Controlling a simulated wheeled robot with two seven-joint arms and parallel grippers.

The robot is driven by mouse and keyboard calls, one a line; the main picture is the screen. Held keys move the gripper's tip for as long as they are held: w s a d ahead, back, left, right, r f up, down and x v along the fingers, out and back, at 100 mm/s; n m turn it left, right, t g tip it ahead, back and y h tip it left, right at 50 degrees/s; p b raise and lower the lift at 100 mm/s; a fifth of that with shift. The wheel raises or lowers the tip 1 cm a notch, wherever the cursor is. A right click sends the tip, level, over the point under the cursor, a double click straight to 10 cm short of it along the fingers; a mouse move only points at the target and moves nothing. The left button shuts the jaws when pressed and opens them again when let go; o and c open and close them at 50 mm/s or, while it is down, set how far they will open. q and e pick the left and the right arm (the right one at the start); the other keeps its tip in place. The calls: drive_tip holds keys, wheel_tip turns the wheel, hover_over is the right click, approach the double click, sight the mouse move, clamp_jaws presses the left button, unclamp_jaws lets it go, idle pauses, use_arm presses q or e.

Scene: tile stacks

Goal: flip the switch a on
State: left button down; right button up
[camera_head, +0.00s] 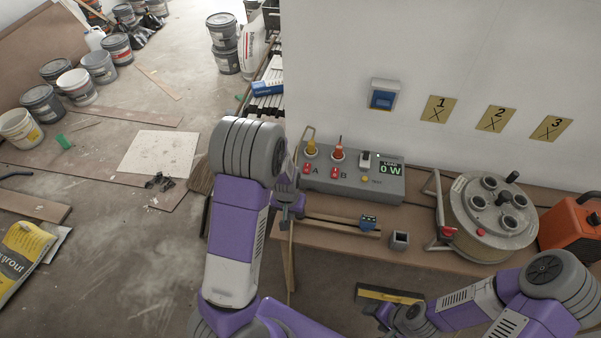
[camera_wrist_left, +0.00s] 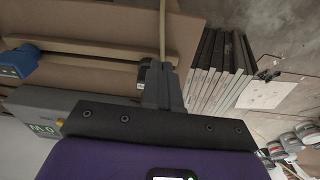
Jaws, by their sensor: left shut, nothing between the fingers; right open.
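A grey switch box (camera_head: 375,184) sits on the bench against the wall. Switch A (camera_head: 307,168) is a small red switch at its left end, beside the letter A. Switch B (camera_head: 334,172) is a similar red one to its right. The display (camera_head: 391,169) reads 0 W. My left gripper (camera_head: 288,212) is shut and empty, just left of and in front of the box. In the left wrist view its closed fingers (camera_wrist_left: 160,88) point over the bench edge, and part of the box (camera_wrist_left: 40,115) shows. My right gripper (camera_head: 380,316) is open at the lower edge, partly hidden by its arm.
A cable reel (camera_head: 463,222) and an orange case (camera_head: 570,222) stand right of the box. Stacked tiles (camera_wrist_left: 218,68) lie beyond the bench.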

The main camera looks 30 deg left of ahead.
use_arm(q)
drive_tip(key=s+d+f+h+b, duration=0.2)
drive_tip(key=s+d+f+b, duration=0.1)
drive_tip(key=s+d+f, duration=0.3)
drive_tip(key=s+d+f+h+b, duration=0.2)
drive_tip(key=s+d+f+b, duration=0.1)
drive_tip(key=s+d+f, duration=0.4)
drive_tip(key=d+f, duration=0.3)
drive_tip(key=f, duration=0.2)
drive_tip(key=shift+s+d, duration=0.25)
